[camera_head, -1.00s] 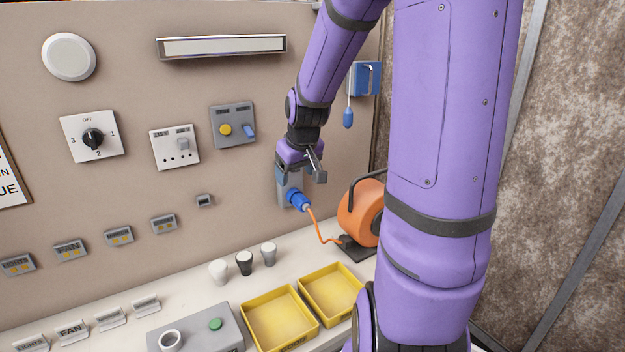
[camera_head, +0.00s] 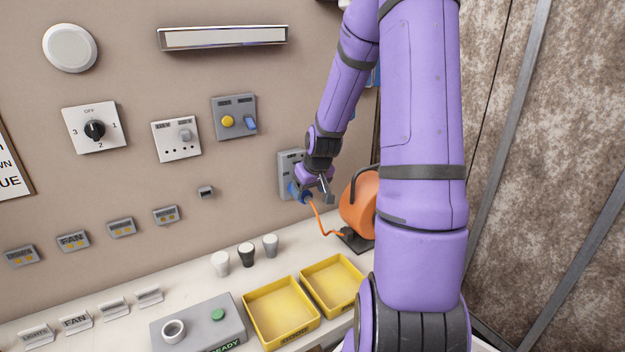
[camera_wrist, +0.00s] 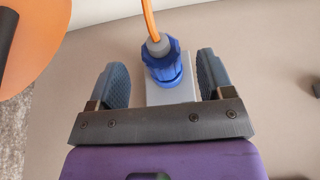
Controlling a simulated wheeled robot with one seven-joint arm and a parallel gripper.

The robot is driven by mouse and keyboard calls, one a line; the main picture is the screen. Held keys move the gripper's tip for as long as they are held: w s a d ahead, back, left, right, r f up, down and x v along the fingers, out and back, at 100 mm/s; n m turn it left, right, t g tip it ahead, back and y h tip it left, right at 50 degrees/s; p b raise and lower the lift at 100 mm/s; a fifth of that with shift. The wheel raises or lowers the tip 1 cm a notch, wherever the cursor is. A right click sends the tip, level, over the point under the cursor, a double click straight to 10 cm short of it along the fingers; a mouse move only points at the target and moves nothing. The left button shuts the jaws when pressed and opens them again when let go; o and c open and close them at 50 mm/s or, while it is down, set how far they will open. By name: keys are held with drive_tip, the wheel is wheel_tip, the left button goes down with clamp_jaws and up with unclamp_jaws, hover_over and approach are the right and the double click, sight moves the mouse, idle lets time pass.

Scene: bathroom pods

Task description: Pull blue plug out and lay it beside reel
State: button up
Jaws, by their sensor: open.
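The blue plug (camera_wrist: 162,62) sits in a grey wall socket (camera_head: 287,172). An orange cord runs from the plug to the orange reel (camera_head: 358,204) on the counter. In the head view the plug (camera_head: 306,197) is partly hidden by my gripper (camera_head: 314,193). In the wrist view my gripper (camera_wrist: 163,80) is open, with one finger on each side of the plug and a gap on both sides. The reel also shows in the wrist view (camera_wrist: 38,40) at the upper left.
A grey box with a green button (camera_head: 217,315) is at the front. Switch panels (camera_head: 235,118) line the wall. Bare counter lies left of the reel's base.

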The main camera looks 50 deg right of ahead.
sight(308, 194)
drive_tip(key=shift+x, duration=1.75)
drive_tip(key=c, duration=1.1)
